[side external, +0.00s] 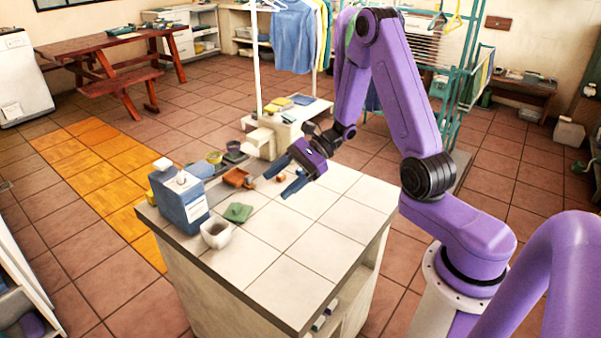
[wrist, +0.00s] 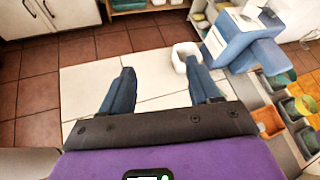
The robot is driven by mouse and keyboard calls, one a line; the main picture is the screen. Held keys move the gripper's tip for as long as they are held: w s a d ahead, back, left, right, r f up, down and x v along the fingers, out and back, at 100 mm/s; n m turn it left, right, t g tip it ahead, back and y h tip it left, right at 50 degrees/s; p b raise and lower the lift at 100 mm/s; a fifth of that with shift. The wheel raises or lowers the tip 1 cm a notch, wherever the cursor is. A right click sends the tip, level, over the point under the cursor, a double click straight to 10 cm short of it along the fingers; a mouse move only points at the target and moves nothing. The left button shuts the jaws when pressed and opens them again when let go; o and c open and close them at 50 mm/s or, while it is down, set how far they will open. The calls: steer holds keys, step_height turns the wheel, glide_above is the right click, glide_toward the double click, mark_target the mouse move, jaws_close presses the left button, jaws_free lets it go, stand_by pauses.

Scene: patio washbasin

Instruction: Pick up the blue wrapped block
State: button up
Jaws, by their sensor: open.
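I cannot clearly pick out a separate blue wrapped block. The most block-like blue thing is a blue box with a white label and white top (side external: 184,202), upright at the left end of the tiled counter. A blue and white body, probably the same box, shows at the top right of the wrist view (wrist: 232,42). My gripper (side external: 277,183) is above the counter, to the right of that box and apart from it. In the wrist view its two blue-grey fingers (wrist: 160,68) are wide apart, with only pale counter tile visible between them.
A white cup (side external: 216,235) stands in front of the box, with a green cloth-like piece (side external: 238,212) beside it. An orange tray (side external: 237,177) and small bowls (side external: 214,157) lie along the counter's far edge. The counter's front and right tiles (side external: 300,255) are bare.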

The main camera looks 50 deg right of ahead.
mark_target(300, 171)
steer(key=w+d+f+m+t+h, duration=0.1)
steer(key=d+f+m+t+h, duration=0.1)
steer(key=d+m+t, duration=0.4)
steer(key=w+d+f+m+t+h, duration=0.1)
steer(key=w+d+f+m+h, duration=0.2)
steer(key=d, duration=0.5)
steer(key=s+d+f+m+h, duration=0.1)
steer(key=s+d+m+h, duration=0.1)
steer(key=d+m, duration=0.1)
steer(key=s+d+f+m+t+h, duration=0.1)
steer(key=s+d+f+m+h, duration=0.1)
steer(key=d+m+h, duration=0.1)
steer(key=s+d+f+m+h, duration=0.2)
steer(key=s+d+m, duration=0.1)
steer(key=d, duration=0.2)
steer(key=shift+t, duration=0.4)
steer(key=shift+w+d+f, duration=0.15)
steer(key=x, duration=1.7)
steer(key=shift+d+f, duration=0.1)
steer(key=shift+d, duration=0.25)
steer(key=c, duration=1.1)
